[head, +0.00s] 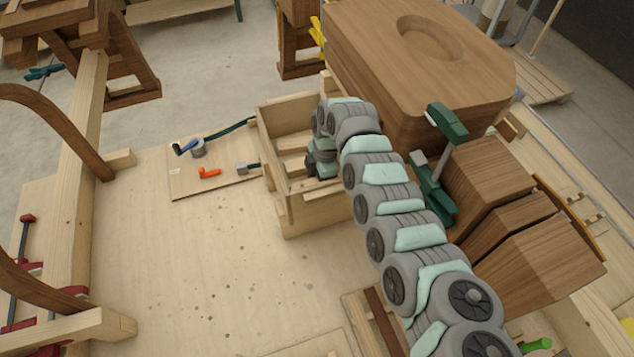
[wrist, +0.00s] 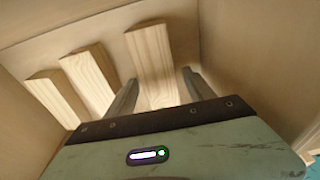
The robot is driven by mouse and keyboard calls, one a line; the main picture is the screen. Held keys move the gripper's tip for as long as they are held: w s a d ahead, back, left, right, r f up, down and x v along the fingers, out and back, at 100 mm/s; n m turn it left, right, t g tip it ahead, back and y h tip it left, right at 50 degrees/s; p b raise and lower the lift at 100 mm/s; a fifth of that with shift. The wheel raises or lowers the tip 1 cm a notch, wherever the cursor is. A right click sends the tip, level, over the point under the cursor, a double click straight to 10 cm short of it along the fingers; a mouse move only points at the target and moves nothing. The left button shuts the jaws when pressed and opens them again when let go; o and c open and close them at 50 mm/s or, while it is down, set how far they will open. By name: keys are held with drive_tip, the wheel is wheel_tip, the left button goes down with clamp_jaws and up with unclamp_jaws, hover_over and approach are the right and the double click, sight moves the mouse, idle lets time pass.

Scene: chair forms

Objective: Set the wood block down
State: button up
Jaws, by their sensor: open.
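Three pale wood blocks lie in the wooden crate (head: 318,208). In the wrist view, one wood block (wrist: 150,52) lies between the two fingers of my gripper (wrist: 159,76). The gripper is open, with a finger on either side of this block; I cannot tell if either finger touches it. The other two blocks, the middle one (wrist: 88,76) and the left one (wrist: 52,98), lie to the left of the fingers. In the head view my arm reaches down into the crate and hides its right part and the fingertips.
The crate walls stand close around my gripper. A large brown wooden form (head: 360,60) stands right behind the crate. A green clamp (head: 435,170) and brown blocks (head: 540,250) are right of my arm.

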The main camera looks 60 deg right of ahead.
drive_tip(key=shift+d+r, duration=0.2)
drive_tip(key=shift+r, duration=0.35)
wheel_tip(320, 180, up, 11)
drive_tip(key=s+b, duration=0.1)
drive_tip(key=b, duration=0.2)
drive_tip(key=shift+s+d+b, duration=0.15)
drive_tip(key=shift+d+b, duration=0.25)
drive_tip(key=shift+d, duration=0.05)
